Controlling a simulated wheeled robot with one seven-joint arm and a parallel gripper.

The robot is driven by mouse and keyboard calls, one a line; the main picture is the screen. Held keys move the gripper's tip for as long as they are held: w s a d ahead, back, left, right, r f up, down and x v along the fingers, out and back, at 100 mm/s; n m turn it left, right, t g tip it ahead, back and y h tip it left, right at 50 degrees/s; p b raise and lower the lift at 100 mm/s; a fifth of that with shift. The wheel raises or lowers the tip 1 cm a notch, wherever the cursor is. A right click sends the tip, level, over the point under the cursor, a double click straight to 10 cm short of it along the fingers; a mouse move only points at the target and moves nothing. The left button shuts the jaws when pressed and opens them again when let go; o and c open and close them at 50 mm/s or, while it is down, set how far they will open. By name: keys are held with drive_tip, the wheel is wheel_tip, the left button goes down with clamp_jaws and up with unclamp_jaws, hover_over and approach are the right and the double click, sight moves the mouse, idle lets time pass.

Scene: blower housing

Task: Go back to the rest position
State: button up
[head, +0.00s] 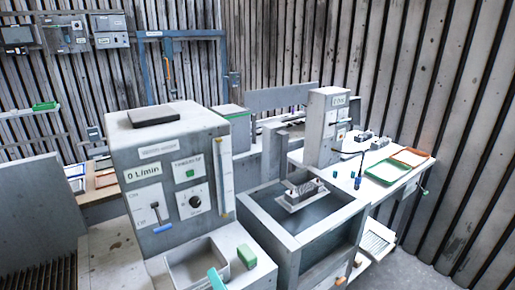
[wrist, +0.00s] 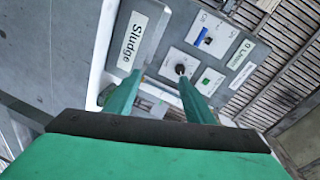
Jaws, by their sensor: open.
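My gripper (wrist: 158,88) is open in the wrist view, with its two teal fingers apart and nothing held between them. In the head view only a teal tip (head: 216,279) shows at the bottom edge, in front of the grey machine's tray. The grey machine (head: 165,170) has a "0 L/min" label, a lever with a blue handle (head: 162,228), a black knob (head: 195,201) and a green button. The wrist view shows its panel (wrist: 215,60) beyond the fingers, tilted. Most of my arm is out of view.
A pale tray (head: 197,268) juts from the machine, labelled "Sludge" (wrist: 131,40) in the wrist view. A green block (head: 247,257) sits on the ledge beside it. An open-topped tank (head: 285,232) stands to the right. A white table (head: 375,178) holds orange and green trays.

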drive_tip(key=s+d+f+n+h, duration=0.1)
drive_tip(key=s+d+f+h, duration=0.25)
drive_tip(key=s+f, duration=0.4)
drive_tip(key=s+d+f+n+h, duration=0.1)
drive_tip(key=s+d+f+h, duration=0.1)
drive_tip(key=s+d+f, duration=0.5)
drive_tip(key=s+r+n+h, duration=0.1)
drive_tip(key=s+n, duration=0.5)
drive_tip(key=s, duration=1.4)
drive_tip(key=shift+s+a+r+n+t+h, duration=0.25)
drive_tip(key=shift+a+n+t+h, duration=0.2)
drive_tip(key=shift+h, duration=0.3)
